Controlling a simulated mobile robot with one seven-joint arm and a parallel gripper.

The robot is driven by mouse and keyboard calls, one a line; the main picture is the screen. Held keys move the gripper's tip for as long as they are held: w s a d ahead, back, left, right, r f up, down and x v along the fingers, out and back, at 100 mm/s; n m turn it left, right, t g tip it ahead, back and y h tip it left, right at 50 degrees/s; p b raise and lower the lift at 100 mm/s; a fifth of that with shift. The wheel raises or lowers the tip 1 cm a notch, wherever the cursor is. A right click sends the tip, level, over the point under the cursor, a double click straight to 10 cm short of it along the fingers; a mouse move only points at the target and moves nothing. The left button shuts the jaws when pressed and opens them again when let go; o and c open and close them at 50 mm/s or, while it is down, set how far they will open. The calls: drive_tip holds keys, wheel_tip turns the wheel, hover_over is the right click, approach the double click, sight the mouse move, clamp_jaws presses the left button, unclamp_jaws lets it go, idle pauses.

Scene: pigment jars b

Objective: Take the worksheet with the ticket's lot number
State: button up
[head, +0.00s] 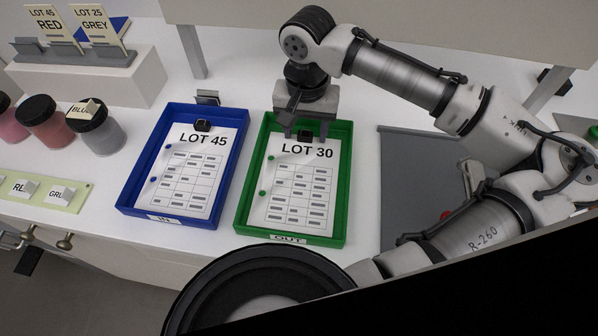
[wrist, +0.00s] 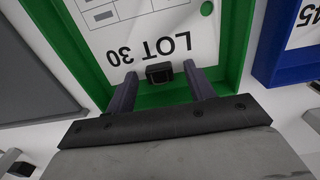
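The LOT 45 worksheet (head: 190,195) lies in the blue tray (head: 126,190), labelled IN, with a black clip (head: 203,125) at its top. The LOT 30 worksheet (head: 290,190) lies in the green tray (head: 342,190), labelled OUT; it also shows in the wrist view (wrist: 130,35). My gripper (head: 305,132) is at the top edge of the green tray. In the wrist view its open fingers (wrist: 160,88) stand either side of the LOT 30 worksheet's black clip (wrist: 159,73), with gaps. Two cards stand in a holder: LOT 45 RED (head: 50,25) and LOT 25 GREY (head: 97,28).
Several pigment jars, including a grey one (head: 98,133) with a partly hidden tag, stand left of the blue tray. A pale green label strip (head: 40,192) lies before them. A grey panel (head: 410,170) lies right of the green tray. A dark round stool (head: 255,285) stands in front.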

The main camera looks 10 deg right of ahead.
drive_tip(key=c, duration=1)
drive_tip(key=shift+o, duration=0.2)
drive_tip(key=shift+r, duration=0.15)
